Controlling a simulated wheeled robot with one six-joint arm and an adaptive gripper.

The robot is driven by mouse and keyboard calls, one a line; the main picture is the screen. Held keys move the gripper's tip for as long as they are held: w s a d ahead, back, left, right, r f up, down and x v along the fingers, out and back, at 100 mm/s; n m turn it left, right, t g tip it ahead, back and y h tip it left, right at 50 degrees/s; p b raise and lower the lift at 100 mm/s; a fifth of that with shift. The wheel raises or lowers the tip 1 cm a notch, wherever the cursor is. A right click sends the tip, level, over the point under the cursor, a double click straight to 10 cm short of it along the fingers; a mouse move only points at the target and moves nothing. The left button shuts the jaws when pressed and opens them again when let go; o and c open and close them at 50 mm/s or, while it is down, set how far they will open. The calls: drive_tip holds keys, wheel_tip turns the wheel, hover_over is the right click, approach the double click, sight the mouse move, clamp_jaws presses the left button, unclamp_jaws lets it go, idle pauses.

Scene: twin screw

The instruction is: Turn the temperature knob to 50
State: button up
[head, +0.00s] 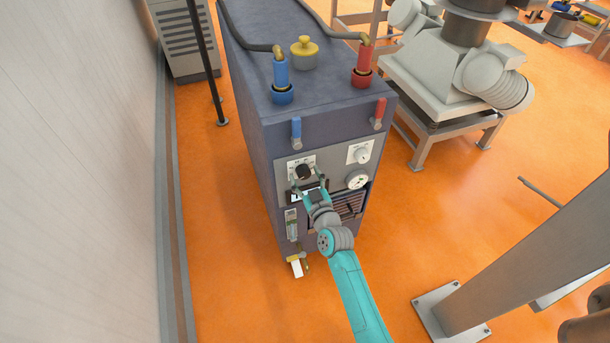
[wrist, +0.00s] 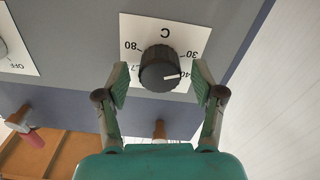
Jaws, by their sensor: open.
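The temperature knob (wrist: 159,68) is black and round with a white pointer mark, on a white dial plate (wrist: 140,27) marked C, 80, 30 and 40. Its pointer is toward the 40 mark; some marks are hidden behind the knob and fingers. My gripper (wrist: 160,82) is open, with one green-padded finger on each side of the knob; I cannot tell whether either pad touches it. In the head view, the dark knob (head: 303,171) is on the front panel of the blue-grey cabinet, with my gripper (head: 308,182) in front of it.
A white knob (head: 362,156) and a round gauge (head: 357,181) are to the right on the panel. Blue (head: 296,130) and red (head: 379,112) lever handles stick out above it. Orange floor is open in front; a pale wall stands at the left.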

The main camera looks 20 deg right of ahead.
drive_tip(key=shift+w, duration=0.35)
drive_tip(key=shift+c, duration=0.3)
drive_tip(key=c, duration=1.1)
